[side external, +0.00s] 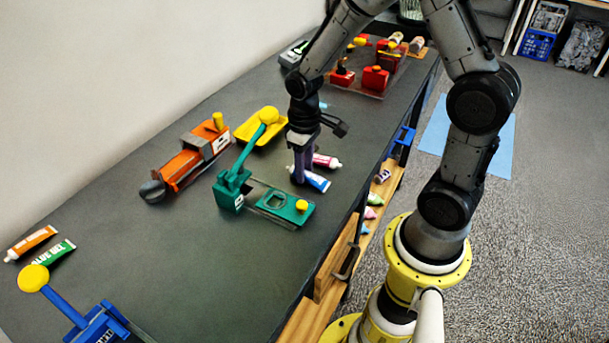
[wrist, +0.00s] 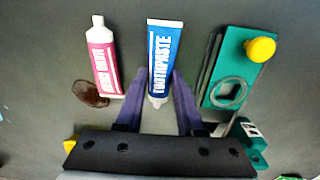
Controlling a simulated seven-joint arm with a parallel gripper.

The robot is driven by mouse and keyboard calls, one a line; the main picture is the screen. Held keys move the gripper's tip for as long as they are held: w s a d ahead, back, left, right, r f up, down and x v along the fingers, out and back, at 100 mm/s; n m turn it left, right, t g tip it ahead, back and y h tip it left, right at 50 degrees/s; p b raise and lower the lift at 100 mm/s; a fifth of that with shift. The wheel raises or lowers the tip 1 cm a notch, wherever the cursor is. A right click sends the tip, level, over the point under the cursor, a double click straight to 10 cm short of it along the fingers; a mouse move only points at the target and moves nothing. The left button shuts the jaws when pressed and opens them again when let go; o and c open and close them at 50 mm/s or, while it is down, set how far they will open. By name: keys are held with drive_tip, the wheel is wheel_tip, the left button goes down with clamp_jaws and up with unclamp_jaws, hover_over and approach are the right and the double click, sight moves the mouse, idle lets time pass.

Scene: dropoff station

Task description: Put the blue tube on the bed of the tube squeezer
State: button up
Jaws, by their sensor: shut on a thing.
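The blue toothpaste tube (side external: 317,181) lies near the table's middle; in the wrist view it (wrist: 163,55) shows its white lettering. My purple-fingered gripper (side external: 299,178) points down at the tube's left end and is shut on it, with one finger on each side in the wrist view (wrist: 158,93). Whether the tube touches the table is unclear. An orange device (side external: 185,162) with a dark round end and a yellow knob stands to the left. A teal lever device (side external: 268,203) with a flat plate is nearer; it also shows in the wrist view (wrist: 233,85). Which is the tube squeezer is unclear.
A pink tube (side external: 327,161) lies close beside the blue one. A yellow tray (side external: 250,130) is behind the teal lever. Orange (side external: 32,242) and green (side external: 52,254) tubes and a blue lever device (side external: 100,325) are at the near left. Red devices (side external: 375,78) stand at the far end.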

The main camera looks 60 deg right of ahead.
drive_tip(key=shift+r, duration=2.45)
drive_tip(key=shift+r, duration=0.1)
wheel_tip(320, 180, up, 10)
drive_tip(key=w+r+n, duration=0.1)
drive_tip(key=w, duration=0.2)
drive_tip(key=w+a+r+n, duration=0.1)
drive_tip(key=w+n, duration=0.1)
drive_tip(key=w, duration=0.2)
drive_tip(key=w+a+n, duration=0.1)
drive_tip(key=w+n, duration=0.1)
drive_tip(key=w, duration=0.2)
drive_tip(key=shift+a+r, duration=0.25)
drive_tip(key=shift+r, duration=0.15)
drive_tip(key=w+a+f+n, duration=0.3)
drive_tip(key=w+a+n, duration=1)
drive_tip(key=w, duration=0.4)
drive_tip(key=shift+f, duration=5.5)
